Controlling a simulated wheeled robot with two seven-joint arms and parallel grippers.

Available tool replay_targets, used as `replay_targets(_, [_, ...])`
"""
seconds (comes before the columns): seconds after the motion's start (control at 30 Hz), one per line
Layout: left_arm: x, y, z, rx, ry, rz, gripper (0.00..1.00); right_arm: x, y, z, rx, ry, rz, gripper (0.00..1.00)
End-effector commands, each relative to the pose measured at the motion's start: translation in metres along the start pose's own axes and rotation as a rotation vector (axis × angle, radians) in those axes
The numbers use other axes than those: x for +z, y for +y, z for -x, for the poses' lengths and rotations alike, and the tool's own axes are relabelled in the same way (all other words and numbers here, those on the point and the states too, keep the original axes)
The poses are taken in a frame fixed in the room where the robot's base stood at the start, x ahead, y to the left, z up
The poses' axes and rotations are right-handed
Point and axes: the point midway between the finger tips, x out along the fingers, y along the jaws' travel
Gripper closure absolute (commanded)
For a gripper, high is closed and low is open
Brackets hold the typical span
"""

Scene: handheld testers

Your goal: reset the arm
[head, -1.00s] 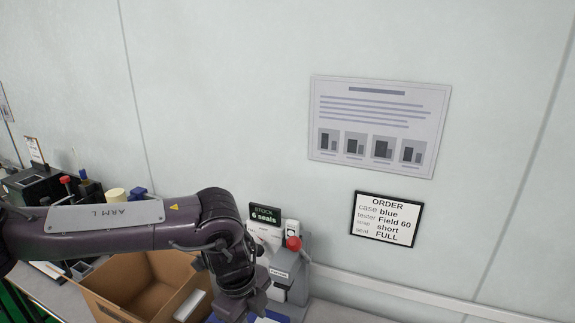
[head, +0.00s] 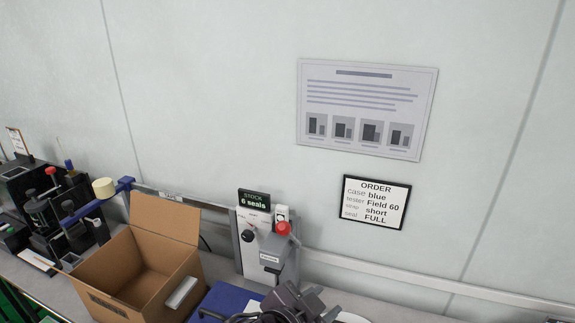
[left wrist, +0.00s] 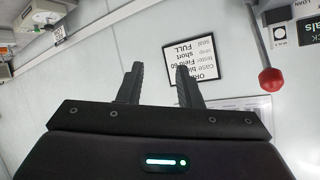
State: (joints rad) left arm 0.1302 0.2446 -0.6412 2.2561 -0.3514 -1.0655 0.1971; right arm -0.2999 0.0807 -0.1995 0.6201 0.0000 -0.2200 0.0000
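My left gripper (head: 312,300) shows at the bottom edge of the head view, right of the blue case. In the left wrist view its two dark fingers (left wrist: 158,84) stand well apart with nothing between them, so it is open and empty. The rest of my left arm is out of the head view. My right gripper is in neither view.
An open cardboard box (head: 140,272) stands left of a blue case (head: 222,300). Behind is a grey press with a red knob (head: 283,228) and a stock sign (head: 254,200). The order sign (head: 376,203) hangs on the wall. Black equipment (head: 48,210) stands at far left.

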Motion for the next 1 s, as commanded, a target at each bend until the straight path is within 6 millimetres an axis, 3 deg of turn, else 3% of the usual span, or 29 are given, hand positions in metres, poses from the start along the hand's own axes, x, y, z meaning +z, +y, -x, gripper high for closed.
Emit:
replay_targets(0.1, [0.073, -0.029, 0.023, -0.087, -0.202, 0.217, 0.68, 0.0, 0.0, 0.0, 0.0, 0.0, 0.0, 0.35])
replay_targets(0.2, [0.131, -0.041, 0.048, -0.143, -0.365, 0.357, 0.68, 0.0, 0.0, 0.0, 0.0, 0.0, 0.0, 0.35])
replay_targets(0.3, [0.175, -0.044, 0.073, -0.175, -0.493, 0.456, 0.68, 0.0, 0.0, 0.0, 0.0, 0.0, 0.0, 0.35])
replay_targets(0.5, [0.238, -0.037, 0.118, -0.214, -0.692, 0.598, 0.68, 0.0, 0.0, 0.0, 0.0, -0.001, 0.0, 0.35])
replay_targets(0.7, [0.285, -0.025, 0.161, -0.237, -0.861, 0.709, 0.68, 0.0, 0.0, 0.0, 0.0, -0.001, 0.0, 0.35])
replay_targets(1.0, [0.364, -0.006, 0.096, -0.215, -0.882, 0.703, 0.68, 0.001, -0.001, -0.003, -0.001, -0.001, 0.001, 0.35])
